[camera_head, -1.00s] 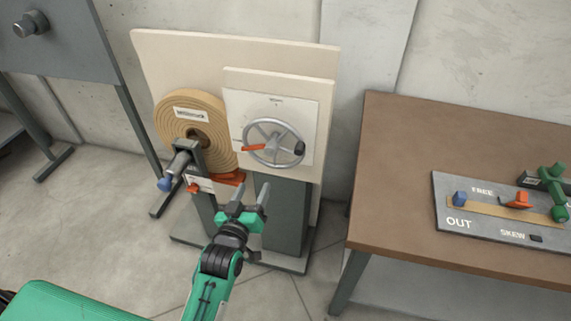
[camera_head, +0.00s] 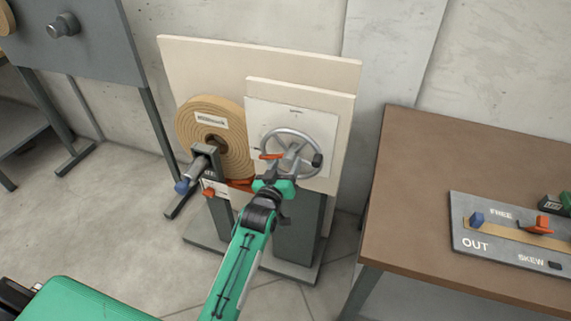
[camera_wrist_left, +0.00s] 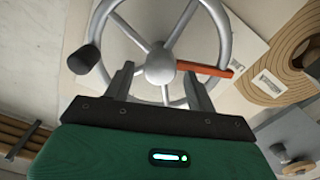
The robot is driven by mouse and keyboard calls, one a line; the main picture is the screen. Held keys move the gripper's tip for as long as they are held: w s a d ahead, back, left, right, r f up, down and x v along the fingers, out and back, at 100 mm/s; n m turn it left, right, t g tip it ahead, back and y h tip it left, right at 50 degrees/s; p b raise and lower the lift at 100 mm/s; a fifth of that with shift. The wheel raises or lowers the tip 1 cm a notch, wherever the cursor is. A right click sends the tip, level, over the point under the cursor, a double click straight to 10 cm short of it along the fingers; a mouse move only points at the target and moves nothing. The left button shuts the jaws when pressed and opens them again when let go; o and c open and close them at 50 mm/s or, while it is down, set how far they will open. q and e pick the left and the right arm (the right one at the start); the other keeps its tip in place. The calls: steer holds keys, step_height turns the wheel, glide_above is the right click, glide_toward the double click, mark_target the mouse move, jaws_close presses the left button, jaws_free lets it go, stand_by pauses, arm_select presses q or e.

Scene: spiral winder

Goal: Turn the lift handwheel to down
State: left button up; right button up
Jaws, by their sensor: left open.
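The lift handwheel (camera_head: 309,141) is a grey spoked wheel on a white plate (camera_head: 257,112) of the winder. It has a dark knob (camera_head: 318,160) on its right rim and an orange pointer (camera_head: 271,156) on its left. In the left wrist view the handwheel (camera_wrist_left: 226,45) fills the upper middle, with the orange pointer (camera_wrist_left: 204,69) to the right and the knob (camera_wrist_left: 84,59) to the left. My left gripper (camera_head: 283,163) is open at the wheel's lower part, its fingers (camera_wrist_left: 158,80) on either side of the hub in that view. Contact cannot be told. My right gripper is not in view.
A tan roll (camera_head: 235,150) and a grey spindle with a blue tip (camera_head: 182,187) are left of the wheel. A brown table (camera_head: 420,180) with a control panel (camera_head: 475,238) stands at the right. Floor is clear at the left.

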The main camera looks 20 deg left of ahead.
arm_select(q)
steer(key=shift+w, duration=0.35)
steer(key=shift+c, duration=0.5)
jaws_close()
